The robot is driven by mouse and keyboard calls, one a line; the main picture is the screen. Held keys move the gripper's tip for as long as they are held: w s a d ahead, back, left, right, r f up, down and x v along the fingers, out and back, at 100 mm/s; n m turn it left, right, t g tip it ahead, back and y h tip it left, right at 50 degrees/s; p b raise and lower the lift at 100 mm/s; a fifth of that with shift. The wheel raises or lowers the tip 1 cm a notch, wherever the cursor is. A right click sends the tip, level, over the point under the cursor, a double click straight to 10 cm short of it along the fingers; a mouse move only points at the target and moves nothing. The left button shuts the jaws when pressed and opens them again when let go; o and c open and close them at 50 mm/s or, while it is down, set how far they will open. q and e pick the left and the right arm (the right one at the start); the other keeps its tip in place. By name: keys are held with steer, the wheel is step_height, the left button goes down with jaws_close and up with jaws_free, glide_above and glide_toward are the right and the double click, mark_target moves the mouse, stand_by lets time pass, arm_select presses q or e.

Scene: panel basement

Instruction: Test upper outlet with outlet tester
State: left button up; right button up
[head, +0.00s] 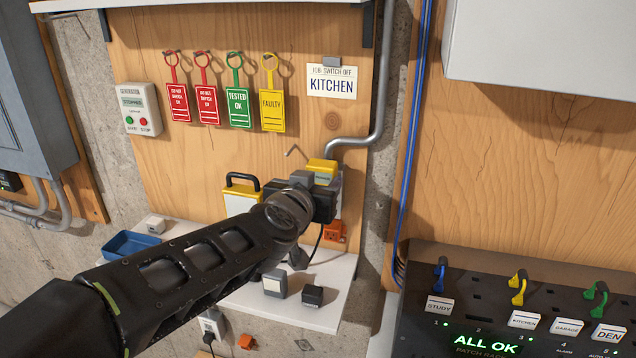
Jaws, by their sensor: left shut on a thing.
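My left gripper (318,200) reaches in from the lower left to the wooden backboard, near the lower end of the grey conduit. It is shut on a yellow block, which looks like the outlet tester (322,167); its top shows above the fingers. The gripper hides the wall behind it, so I cannot tell whether the tester touches an outlet. An orange outlet (335,231) shows just below the gripper, partly covered. A white outlet (212,323) with a black plug sits lower, under the shelf. My right gripper is out of view.
The white shelf (318,318) holds a blue tray (130,244), a grey block (274,283) and a black block (312,296). A yellow item with a black handle (241,195) stands behind my arm. Tags (239,107) hang above. A patch rack (486,345) stands at right.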

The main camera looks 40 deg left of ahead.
arm_select(q)
steer(key=shift+w, duration=0.1)
stand_by(0.3)
steer(key=o, duration=1.6)
steer(key=shift+o, duration=0.2)
steer(key=v, duration=0.7)
steer(key=shift+s+r, duration=0.15)
steer(key=shift+s, duration=0.25)
steer(key=shift+d, duration=0.1)
